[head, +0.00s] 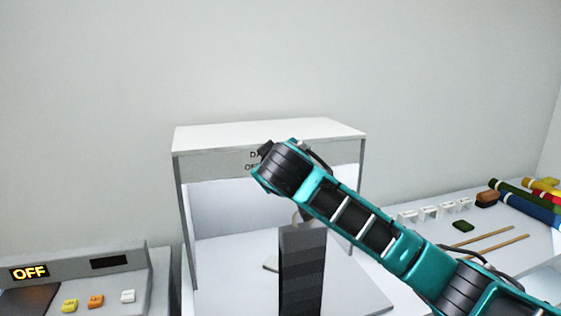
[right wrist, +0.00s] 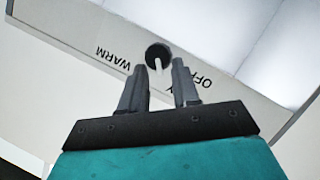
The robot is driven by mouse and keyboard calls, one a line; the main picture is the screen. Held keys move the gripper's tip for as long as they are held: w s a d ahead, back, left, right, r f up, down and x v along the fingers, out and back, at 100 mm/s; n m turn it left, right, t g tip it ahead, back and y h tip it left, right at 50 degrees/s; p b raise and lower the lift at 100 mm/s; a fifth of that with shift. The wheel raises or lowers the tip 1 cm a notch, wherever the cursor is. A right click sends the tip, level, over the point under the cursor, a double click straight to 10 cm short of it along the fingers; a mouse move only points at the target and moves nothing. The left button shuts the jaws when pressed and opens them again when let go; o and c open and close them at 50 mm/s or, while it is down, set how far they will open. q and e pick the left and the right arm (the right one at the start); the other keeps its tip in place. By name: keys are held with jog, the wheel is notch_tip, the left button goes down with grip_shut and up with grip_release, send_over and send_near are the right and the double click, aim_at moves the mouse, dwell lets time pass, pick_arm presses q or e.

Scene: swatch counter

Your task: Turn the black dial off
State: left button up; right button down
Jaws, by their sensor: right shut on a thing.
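The black dial (right wrist: 156,50) is a round knob with a white pointer mark, on the grey front strip of a white light booth. In the right wrist view its mark points down the picture, between my fingers. The word WARM (right wrist: 113,58) stands to its left and OFF (right wrist: 200,83) to its right, both upside down; another label is mostly hidden by a finger. My right gripper (right wrist: 164,68) is shut on the dial, one finger on each side. In the head view my right wrist covers the dial. My left gripper is not in view.
The white booth (head: 270,136) has an open, lit inside. On the right counter lie white blocks (head: 428,213), two sticks (head: 500,240) and coloured rolls (head: 530,205).

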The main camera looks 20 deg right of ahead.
jog(key=n+t+h, duration=0.1)
jog(key=n, duration=0.1)
jog(key=f+n+h, duration=0.1)
jog(key=n, duration=0.2)
jog(key=a+f+n+t+h, duration=0.1)
jog(key=n, duration=0.2)
jog(key=shift+t, duration=0.3)
jog(key=shift+n, duration=0.3)
dwell(0.3)
jog(key=c, duration=0.8)
grip_release()
jog(key=shift+s, duration=0.15)
jog(key=shift+b+v, duration=0.6)
jog(key=shift+v, duration=5.75)
